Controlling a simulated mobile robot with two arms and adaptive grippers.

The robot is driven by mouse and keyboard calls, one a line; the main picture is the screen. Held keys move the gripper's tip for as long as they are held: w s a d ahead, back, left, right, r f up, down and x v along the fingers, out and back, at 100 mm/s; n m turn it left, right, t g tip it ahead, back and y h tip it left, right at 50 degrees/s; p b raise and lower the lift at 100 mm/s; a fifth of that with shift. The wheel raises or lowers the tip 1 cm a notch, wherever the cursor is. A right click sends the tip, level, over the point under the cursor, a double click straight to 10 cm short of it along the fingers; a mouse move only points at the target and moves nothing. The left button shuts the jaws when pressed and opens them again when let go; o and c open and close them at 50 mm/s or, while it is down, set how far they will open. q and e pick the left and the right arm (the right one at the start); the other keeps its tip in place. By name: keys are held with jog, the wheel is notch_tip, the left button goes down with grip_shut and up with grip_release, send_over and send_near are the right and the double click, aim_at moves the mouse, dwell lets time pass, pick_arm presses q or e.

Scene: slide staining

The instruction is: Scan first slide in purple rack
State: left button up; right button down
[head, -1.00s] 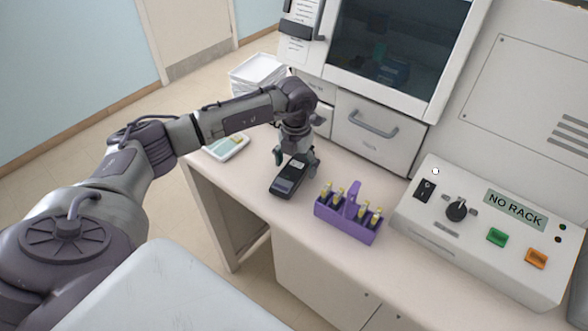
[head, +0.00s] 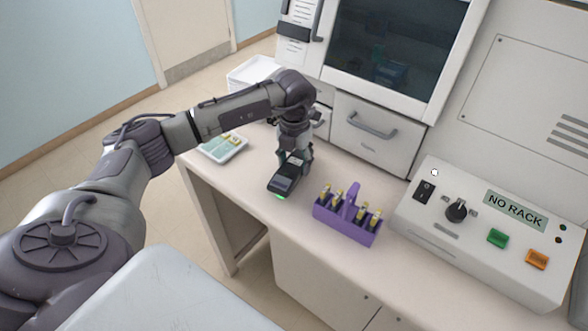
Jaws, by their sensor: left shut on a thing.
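The purple rack (head: 345,223) stands on the counter with several yellow-topped slides (head: 326,192) in it, on both sides of its upright handle. My left gripper (head: 293,168) points down to the left of the rack and is shut on a dark handheld scanner (head: 284,180). A green light glows at the scanner's front end, close to the counter. I cannot tell whether the scanner touches the counter. The gripper's fingers are partly hidden by my wrist and the scanner. My right gripper is out of view.
A pale tray (head: 222,148) lies at the counter's left end, behind my left arm. A control box with a "NO RACK" display (head: 515,209) stands to the right of the rack. Drawers (head: 375,135) and a glass-fronted cabinet (head: 395,50) rise behind. The counter in front of the scanner is clear.

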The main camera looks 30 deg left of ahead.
aim_at(298, 164)
pick_arm(q)
jog(key=r, duration=0.2)
jog(key=r+b, duration=0.1)
jog(key=r, duration=0.5)
jog(key=shift+d+r+b, duration=0.15)
jog(key=shift+d+b, duration=0.15)
jog(key=shift+b, duration=0.05)
jog(key=shift+d+r, duration=0.25)
jog(key=d+r+p, duration=0.2)
jog(key=d+r, duration=0.1)
jog(key=d, duration=0.8)
jog(key=d+r+p, duration=0.3)
jog(key=d, duration=0.8)
jog(key=shift+d+r, duration=0.15)
jog(key=shift+r, duration=0.05)
notch_tip(298, 164, up, 3)
jog(key=shift+r+p, duration=0.1)
jog(key=shift+p, duration=0.7)
jog(key=shift+f, duration=0.2)
